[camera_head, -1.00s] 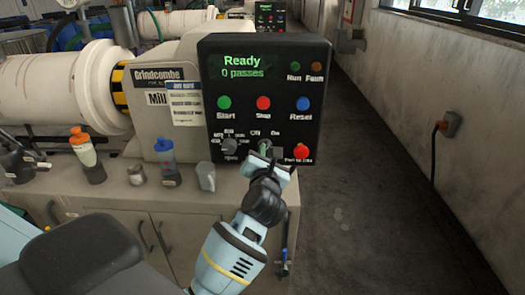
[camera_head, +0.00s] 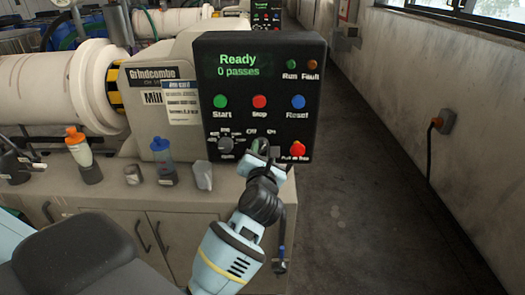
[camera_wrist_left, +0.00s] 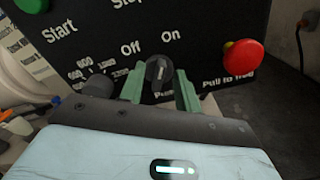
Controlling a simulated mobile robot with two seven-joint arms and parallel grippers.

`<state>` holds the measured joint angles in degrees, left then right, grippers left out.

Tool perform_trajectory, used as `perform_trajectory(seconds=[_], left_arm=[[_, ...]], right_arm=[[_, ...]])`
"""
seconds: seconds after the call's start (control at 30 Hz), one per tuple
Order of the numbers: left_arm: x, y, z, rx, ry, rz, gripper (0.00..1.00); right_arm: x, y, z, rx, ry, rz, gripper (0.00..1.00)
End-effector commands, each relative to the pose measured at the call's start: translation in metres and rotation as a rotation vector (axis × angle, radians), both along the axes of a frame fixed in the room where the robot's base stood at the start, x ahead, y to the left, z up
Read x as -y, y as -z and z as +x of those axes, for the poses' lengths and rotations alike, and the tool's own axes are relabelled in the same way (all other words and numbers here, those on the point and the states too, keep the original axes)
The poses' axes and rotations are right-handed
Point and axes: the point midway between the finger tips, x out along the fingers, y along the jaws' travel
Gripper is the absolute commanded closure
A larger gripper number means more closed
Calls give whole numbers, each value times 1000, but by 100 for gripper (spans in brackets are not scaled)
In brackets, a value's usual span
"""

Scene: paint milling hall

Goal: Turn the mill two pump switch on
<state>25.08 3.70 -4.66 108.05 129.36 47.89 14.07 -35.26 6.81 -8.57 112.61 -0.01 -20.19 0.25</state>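The black control panel (camera_head: 235,112) stands on the mill; its screen reads "Ready, 0 passes". The mill's name plate (camera_head: 153,98) shows "Mill", with the number hidden by a paper tag. A dark rotary switch (camera_wrist_left: 158,73) sits below the "Off" and "On" labels in the left wrist view; the label under it is partly hidden. Its pointer looks roughly upright; I cannot tell its setting for sure. My left gripper (camera_head: 262,152) is at the switch. In the wrist view its green fingers (camera_wrist_left: 160,90) stand either side of the knob, apparently with small gaps. My right gripper is not in view.
A red push button (camera_head: 298,149) lies just right of the switch, and a speed knob (camera_head: 226,144) just left. Start, stop and reset buttons are above. Bottles (camera_head: 163,160) and small items stand on the bench to the left. Floor on the right is clear.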

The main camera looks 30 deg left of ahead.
Motion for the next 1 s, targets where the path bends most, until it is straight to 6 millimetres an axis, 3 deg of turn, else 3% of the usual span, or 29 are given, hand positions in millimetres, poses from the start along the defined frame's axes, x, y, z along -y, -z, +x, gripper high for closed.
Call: perform_trajectory(seconds=[0.5,1.0], left_arm=[[36,1,-59,-1,0,-1,67],[39,0,-63,0,-1,0,67]], right_arm=[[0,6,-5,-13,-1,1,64],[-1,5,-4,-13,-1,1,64]])
